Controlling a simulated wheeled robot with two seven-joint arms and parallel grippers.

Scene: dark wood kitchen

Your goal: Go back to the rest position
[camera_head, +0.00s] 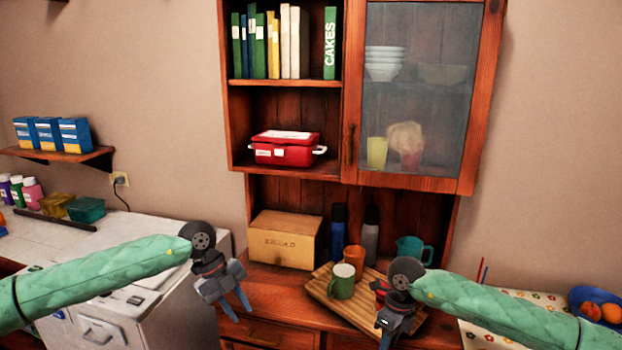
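My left gripper (236,303) hangs in front of the wooden cabinet's counter, left of the cutting board. Its fingers point down and stand apart with nothing between them. My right gripper (386,338) is at the lower middle, in front of the board's right part. Its fingers point down towards the picture's bottom edge, and I cannot tell how far apart they are. No held object shows in either gripper.
An orange cup (354,256), a bread box (286,240) and two bottles stand behind. A glass door (416,95) closes the upper right cabinet. A white appliance (165,318) stands left.

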